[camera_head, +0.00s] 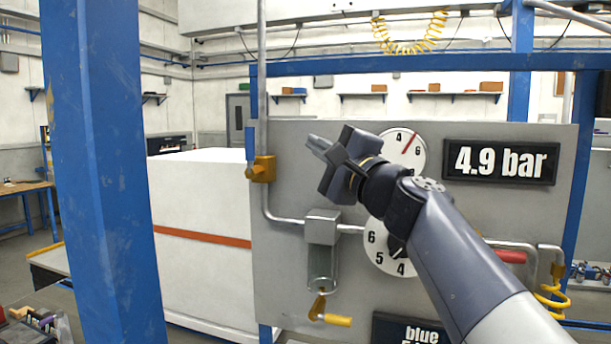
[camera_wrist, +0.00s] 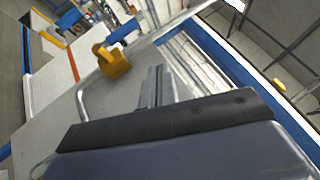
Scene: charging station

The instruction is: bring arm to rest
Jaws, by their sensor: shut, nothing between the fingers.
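My gripper (camera_head: 318,144) is shut and empty. It is raised in front of the grey panel (camera_head: 286,205), pointing up and to the left, and my arm reaches up to it from the lower right. In the wrist view the closed fingers (camera_wrist: 155,86) show in the middle, apart from a brass valve (camera_wrist: 112,60) on a pipe. The same brass valve (camera_head: 262,169) shows in the head view, left of and below the fingertips. My arm partly hides the upper gauge (camera_head: 404,147) and the lower dial (camera_head: 380,250).
A display (camera_head: 500,161) reads 4.9 bar. A yellow-handled valve (camera_head: 330,317) sits under a glass filter (camera_head: 322,262); a red handle (camera_head: 511,256) is behind my arm. A blue post (camera_head: 100,170) stands at left, near a large white box (camera_head: 200,200).

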